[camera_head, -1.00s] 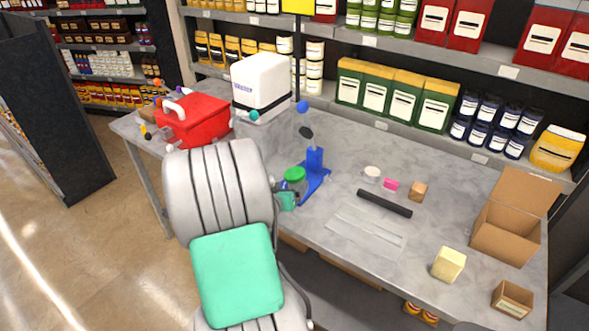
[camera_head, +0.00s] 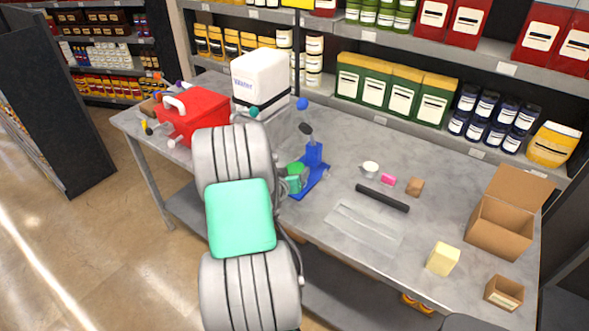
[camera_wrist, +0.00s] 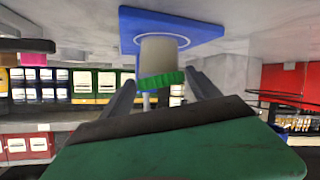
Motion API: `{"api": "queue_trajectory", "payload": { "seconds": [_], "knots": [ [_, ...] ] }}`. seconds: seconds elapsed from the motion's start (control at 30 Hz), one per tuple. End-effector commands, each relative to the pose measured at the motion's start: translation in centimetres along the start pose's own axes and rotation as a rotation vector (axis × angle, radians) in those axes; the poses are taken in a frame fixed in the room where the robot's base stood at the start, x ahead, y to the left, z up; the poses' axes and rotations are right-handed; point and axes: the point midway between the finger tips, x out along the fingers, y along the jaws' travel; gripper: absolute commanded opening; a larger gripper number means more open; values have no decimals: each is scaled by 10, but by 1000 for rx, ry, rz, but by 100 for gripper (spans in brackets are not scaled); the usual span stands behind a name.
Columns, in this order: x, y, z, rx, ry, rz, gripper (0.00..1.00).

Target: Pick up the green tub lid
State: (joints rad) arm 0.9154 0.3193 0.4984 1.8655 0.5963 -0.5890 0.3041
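The green tub lid (camera_head: 296,168) sits on its tub beside the blue stand (camera_head: 313,160), at the middle of the table's front edge. In the wrist view, which is upside down, the ridged green lid (camera_wrist: 161,79) caps a pale tub (camera_wrist: 158,54) on the blue base (camera_wrist: 203,31). My gripper (camera_wrist: 163,83) is open, with one finger on each side of the lid. Gaps show between fingers and lid in the picture; depth contact cannot be told. In the head view my arm and the teal wrist part hide the fingers.
A red toolbox (camera_head: 195,115) and a white container (camera_head: 261,80) stand at the left. Stocked shelves rise behind.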

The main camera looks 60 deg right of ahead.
Motion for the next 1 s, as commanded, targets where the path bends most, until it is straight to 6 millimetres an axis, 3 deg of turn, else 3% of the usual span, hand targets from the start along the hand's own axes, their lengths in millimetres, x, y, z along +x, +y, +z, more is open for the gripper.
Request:
{"api": "queue_trajectory", "payload": {
  "seconds": [0.6, 0.83, 1.0],
  "knots": [
    [0, 0, 0, 0, 0, 0, 20],
    [-1, 0, -2, 1, 1, 0, 19],
    [-6, 4, -16, 3, 5, 1, 18]
  ]
}}
